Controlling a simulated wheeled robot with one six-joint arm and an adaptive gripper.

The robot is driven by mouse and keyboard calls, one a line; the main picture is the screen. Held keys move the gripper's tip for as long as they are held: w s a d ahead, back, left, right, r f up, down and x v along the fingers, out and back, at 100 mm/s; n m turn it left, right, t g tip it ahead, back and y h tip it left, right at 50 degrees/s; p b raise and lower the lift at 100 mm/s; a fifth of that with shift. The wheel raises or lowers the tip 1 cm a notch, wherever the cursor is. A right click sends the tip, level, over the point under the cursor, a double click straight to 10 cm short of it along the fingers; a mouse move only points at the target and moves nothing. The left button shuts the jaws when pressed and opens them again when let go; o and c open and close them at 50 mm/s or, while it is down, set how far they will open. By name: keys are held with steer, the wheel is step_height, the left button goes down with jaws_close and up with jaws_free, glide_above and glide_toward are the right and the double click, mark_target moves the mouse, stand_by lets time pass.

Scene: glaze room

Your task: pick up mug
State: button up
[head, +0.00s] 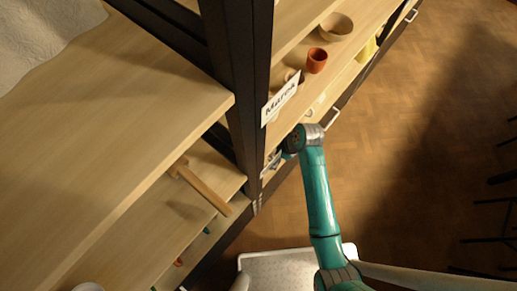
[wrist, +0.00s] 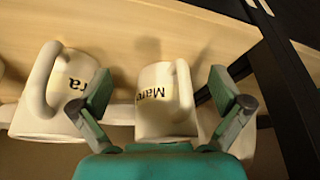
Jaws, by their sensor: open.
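In the wrist view a cream mug (wrist: 153,118) with dark lettering that appears upside down, beginning "Mar", stands on a wooden shelf. Its handle is on the right side. My gripper (wrist: 160,90) is open, with one finger on each side of this mug; I cannot tell whether either finger touches it. A second cream mug (wrist: 58,108) with lettering ending in "ra" is to the left, partly behind the left finger. In the head view my gripper (head: 276,160) is at the shelf, partly hidden by my wrist and the rack post.
A dark rack post (wrist: 283,90) stands close on the right in the wrist view. In the head view a "Marek" label (head: 280,98) hangs by the post. A red cup (head: 316,61) and a bowl (head: 336,27) sit on an upper shelf. A hammer-like tool (head: 203,188) lies left.

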steer(key=a, duration=0.1)
steer(key=w+a, duration=0.1)
steer(key=a, duration=0.1)
steer(key=w+a, duration=0.1)
steer(key=a, duration=0.1)
steer(key=shift+f, duration=0.15)
steer(key=shift+a+f, duration=0.15)
steer(key=shift+f, duration=0.25)
steer(key=c, duration=1.3)
